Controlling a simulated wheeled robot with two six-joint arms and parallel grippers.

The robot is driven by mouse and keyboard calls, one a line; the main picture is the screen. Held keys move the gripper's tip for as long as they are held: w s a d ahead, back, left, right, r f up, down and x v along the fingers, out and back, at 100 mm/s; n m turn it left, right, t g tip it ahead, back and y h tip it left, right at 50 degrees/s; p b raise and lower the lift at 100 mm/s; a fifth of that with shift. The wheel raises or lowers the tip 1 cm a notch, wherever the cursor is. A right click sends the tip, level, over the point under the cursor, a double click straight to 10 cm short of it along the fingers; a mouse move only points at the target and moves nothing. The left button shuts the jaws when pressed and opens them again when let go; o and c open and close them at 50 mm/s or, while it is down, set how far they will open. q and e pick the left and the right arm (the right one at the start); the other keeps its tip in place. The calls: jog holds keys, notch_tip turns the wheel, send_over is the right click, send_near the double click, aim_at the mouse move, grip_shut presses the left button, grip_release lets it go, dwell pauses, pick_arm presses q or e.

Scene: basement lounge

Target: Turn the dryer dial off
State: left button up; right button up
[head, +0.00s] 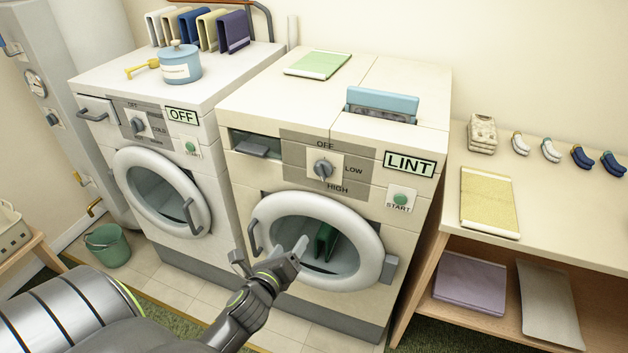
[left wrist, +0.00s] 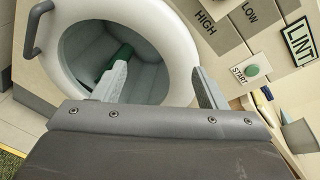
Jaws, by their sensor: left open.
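The dryer (head: 407,147) is the right-hand white machine, with a round porthole ring and a LINT label. Its dial (head: 323,169) is a grey knob on a pale square plate, with OFF above, LOW to the right and HIGH below. I cannot tell clearly which mark it points to. My left gripper (head: 272,252) is open and empty, in front of the dryer's porthole and below the dial. In the left wrist view its two fingers (left wrist: 163,82) stand apart before the porthole ring (left wrist: 182,45). The dial itself is not in that view; HIGH and LOW are. My right gripper is not in view.
A green item (head: 326,242) lies inside the dryer drum. The START button (head: 400,199) is right of the dial. The washer (head: 165,190) stands left, with its own dial (head: 138,125). A wooden shelf table (head: 545,200) stands at right. A green bucket (head: 107,246) is on the floor.

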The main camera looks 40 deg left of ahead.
pick_arm(q)
notch_tip(320, 180, up, 11)
jog(key=d+m+t, duration=0.1)
jog(key=m+t, duration=0.1)
jog(key=m, duration=0.2)
jog(key=p, duration=0.2)
send_near(319, 170)
jog(key=shift+y, duration=0.3)
jog(key=x, duration=0.7)
jog(key=shift+w+f, duration=0.15)
jog(key=shift+w, duration=0.1)
jog(key=shift+w+a, duration=0.1)
jog(key=shift+w, duration=0.6)
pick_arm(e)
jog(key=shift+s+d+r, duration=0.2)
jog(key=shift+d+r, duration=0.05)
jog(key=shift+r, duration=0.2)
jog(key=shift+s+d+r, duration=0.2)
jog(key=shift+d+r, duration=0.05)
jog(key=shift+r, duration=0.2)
pick_arm(q)
jog(key=c, duration=1)
